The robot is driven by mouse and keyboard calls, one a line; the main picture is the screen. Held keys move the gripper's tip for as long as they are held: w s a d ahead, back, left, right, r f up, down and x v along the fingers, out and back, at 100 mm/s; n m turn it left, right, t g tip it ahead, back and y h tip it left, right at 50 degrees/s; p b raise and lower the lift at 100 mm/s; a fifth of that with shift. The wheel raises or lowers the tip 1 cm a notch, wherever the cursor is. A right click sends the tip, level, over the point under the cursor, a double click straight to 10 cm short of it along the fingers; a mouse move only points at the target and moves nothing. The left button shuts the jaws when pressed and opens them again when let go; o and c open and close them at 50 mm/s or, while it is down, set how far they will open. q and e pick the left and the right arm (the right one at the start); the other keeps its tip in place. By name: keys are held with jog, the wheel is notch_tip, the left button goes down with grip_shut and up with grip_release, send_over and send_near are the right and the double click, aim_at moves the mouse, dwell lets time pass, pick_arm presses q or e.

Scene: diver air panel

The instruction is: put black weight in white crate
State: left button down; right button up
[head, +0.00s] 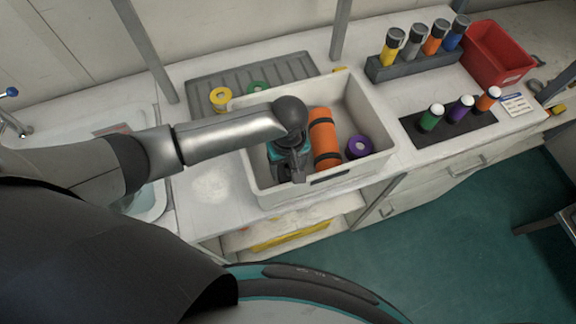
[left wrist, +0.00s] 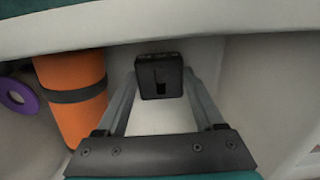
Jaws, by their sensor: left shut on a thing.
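The white crate (head: 262,187) stands on the counter near its front edge. My left gripper (head: 295,172) reaches down inside its left part and is shut. In the left wrist view, the black weight (left wrist: 160,76), a small dark block with a slot in its face, sits between the two fingertips. A pale crate wall and floor show around it. In the head view the gripper and wrist mostly hide the weight, and I cannot tell whether it touches the crate floor. My right gripper is in neither view.
In the crate, right of my gripper, lie an orange roll (head: 323,135) with black straps and a purple ring (head: 358,147). A grey drain mat (head: 290,68) with yellow and green rings lies behind. A bottle rack (head: 415,65) and red bin (head: 497,55) stand right.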

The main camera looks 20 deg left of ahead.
aim_at(288, 170)
pick_arm(q)
jog(key=shift+f, duration=0.1)
grip_release()
notch_tip(288, 170, up, 12)
jog(key=p, duration=0.2)
dwell(0.4)
dwell(0.4)
